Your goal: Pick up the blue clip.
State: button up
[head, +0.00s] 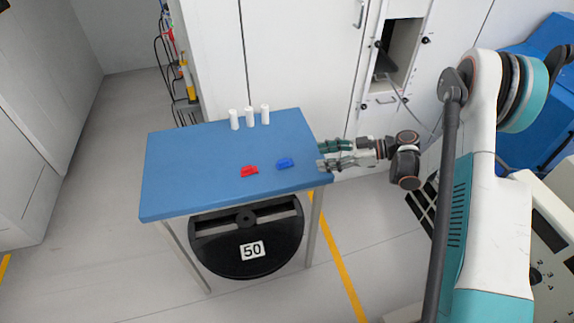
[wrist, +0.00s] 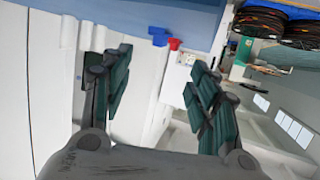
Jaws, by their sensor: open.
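The blue clip (head: 285,163) lies on the blue table (head: 190,165), toward its right side. It also shows in the wrist view (wrist: 158,36), between and beyond my fingers. A red clip (head: 249,171) lies just left of it on the table, and it appears beside the blue clip in the wrist view (wrist: 175,44). My gripper (head: 322,156) is open and empty at the table's right edge, to the right of the blue clip and apart from it. Its two fingers stand wide apart in the wrist view (wrist: 155,95).
Three white cylinders (head: 250,117) stand at the back of the table. A black reel marked 50 (head: 247,270) is under the table. White cabinets (head: 300,60) stand close behind. The left part of the tabletop is clear.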

aim_at(291, 163)
jog(key=b+x, duration=0.1)
jog(key=x, duration=0.4)
jog(key=shift+w+a+f, duration=0.1)
jog(key=shift+a+f, duration=0.1)
jog(key=shift+a, duration=0.15)
jog(key=shift+b+x, duration=1.35)
jog(key=shift+x, duration=1.65)
jog(key=shift+w+r, duration=0.2)
jog(key=c, duration=1.1)
